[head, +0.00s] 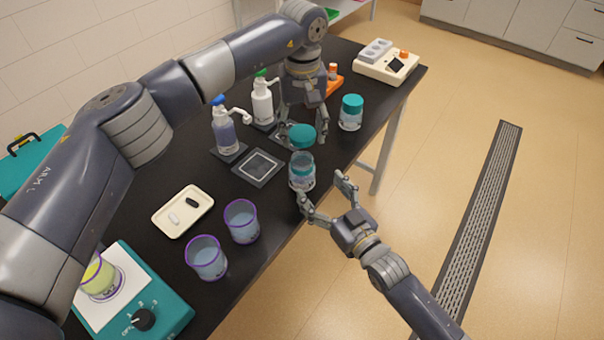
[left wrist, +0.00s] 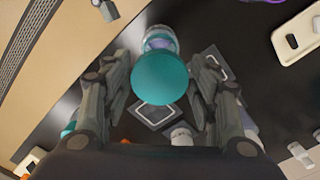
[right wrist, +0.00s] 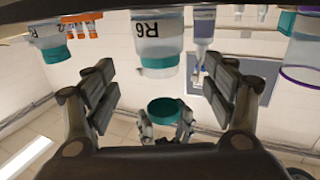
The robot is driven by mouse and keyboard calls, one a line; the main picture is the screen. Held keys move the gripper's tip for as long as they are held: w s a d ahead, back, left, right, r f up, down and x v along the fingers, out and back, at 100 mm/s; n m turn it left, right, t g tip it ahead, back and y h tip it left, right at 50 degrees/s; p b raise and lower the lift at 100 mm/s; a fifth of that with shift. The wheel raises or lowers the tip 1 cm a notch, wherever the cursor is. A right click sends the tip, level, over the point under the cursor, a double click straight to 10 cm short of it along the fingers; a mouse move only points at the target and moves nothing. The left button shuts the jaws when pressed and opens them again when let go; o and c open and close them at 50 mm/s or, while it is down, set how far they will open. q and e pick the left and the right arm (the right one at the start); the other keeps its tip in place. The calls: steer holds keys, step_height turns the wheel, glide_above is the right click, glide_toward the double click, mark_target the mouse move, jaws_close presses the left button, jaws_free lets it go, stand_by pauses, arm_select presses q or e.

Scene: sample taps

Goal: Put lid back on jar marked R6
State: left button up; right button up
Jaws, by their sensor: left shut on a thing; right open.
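The jar marked R6 (head: 302,180) stands upright near the front edge of the black bench, its label readable in the right wrist view (right wrist: 157,45). A teal ring circles its neck. The teal lid (head: 301,136) is off the jar; it also shows in the left wrist view (left wrist: 160,80). My left gripper (head: 303,122) is shut on the lid and holds it above the jar. A gap between lid (right wrist: 165,110) and jar shows in the right wrist view. My right gripper (head: 324,188) is open and empty at the bench edge, close in front of the jar.
Another jar with a teal lid (head: 350,113) stands further right. Pump bottles (head: 227,130) stand behind, near a dark square pad (head: 258,168). Two purple-rimmed beakers (head: 207,260), a cream tray (head: 182,212) and a teal hotplate (head: 150,290) are to the left.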

mark_target(308, 173)
steer(key=x, duration=0.9)
steer(key=shift+w+a, duration=0.1)
steer(key=c, duration=1.6)
arm_select(q)
steer(key=shift+f, duration=2.5)
